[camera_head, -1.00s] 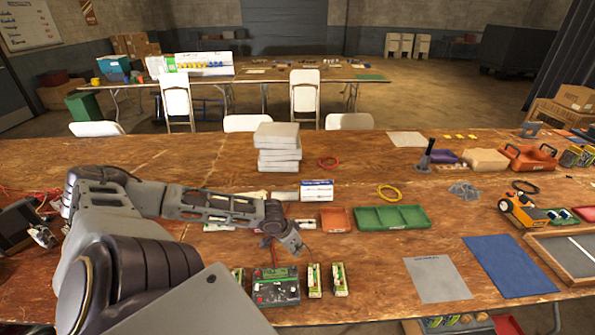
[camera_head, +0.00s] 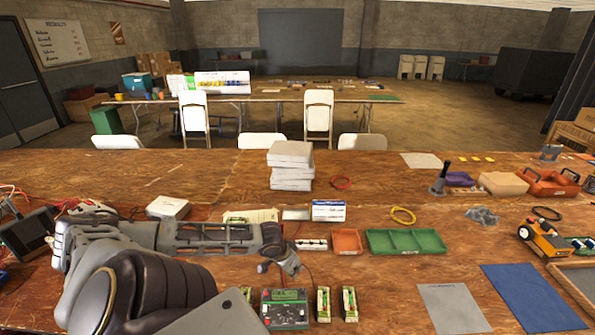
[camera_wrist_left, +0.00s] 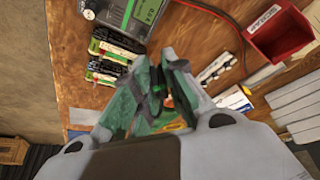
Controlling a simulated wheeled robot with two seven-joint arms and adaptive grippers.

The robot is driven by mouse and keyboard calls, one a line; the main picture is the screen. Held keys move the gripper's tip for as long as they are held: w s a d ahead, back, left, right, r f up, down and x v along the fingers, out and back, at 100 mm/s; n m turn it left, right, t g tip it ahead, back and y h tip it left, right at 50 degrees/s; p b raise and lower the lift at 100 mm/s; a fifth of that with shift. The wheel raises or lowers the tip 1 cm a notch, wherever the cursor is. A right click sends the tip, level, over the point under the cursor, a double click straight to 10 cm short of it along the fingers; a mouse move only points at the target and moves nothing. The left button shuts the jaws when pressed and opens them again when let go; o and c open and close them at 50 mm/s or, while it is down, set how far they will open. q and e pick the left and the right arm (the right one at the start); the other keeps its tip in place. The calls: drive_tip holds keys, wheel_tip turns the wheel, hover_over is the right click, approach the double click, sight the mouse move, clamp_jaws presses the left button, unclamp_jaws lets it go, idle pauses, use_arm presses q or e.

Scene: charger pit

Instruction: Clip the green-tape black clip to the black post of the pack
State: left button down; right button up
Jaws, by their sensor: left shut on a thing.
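My left gripper (camera_head: 290,268) is above the bench, behind the green-and-black charger unit (camera_head: 285,310). In the left wrist view the left gripper (camera_wrist_left: 157,78) is shut on a small black clip with green on it (camera_wrist_left: 158,92); the fingers hide part of it. Two small packs with green and pale sides stand right of the charger, a left one (camera_head: 323,304) and a right one (camera_head: 349,304). They also show in the left wrist view (camera_wrist_left: 118,45), apart from the clip. The black post cannot be made out. My right gripper is not in view.
A red scrap bin (camera_wrist_left: 280,28) and a red wire are near the gripper in the wrist view. A green tray (camera_head: 406,242), an orange tray (camera_head: 347,242) and a stack of grey boxes (camera_head: 290,166) stand behind. A grey mat (camera_head: 450,308) lies right of the packs.

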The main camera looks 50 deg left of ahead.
use_arm(q)
drive_tip(key=shift+s+a+f+n+g+y, duration=0.25)
drive_tip(key=shift+s+a+f+n+y, duration=0.2)
drive_tip(key=shift+s+a+n, duration=1.3)
drive_tip(key=shift+s+a+f+n+g+y, duration=0.4)
drive_tip(key=shift+s+a+n, duration=0.6)
drive_tip(key=shift+s+a, duration=1.55)
drive_tip(key=shift+s+a+f+n+g+y, duration=0.15)
drive_tip(key=shift+s+a+f+n+y, duration=0.35)
drive_tip(key=shift+s+a+n, duration=1.6)
drive_tip(key=shift+s+d+f+m, duration=0.25)
drive_tip(key=shift+s+d+m, duration=0.45)
drive_tip(key=shift+d+m, duration=0.05)
drive_tip(key=shift+f+b, duration=0.65)
drive_tip(key=shift+f, duration=2.5)
drive_tip(key=shift+f, duration=0.1)
drive_tip(key=shift+p, duration=0.7)
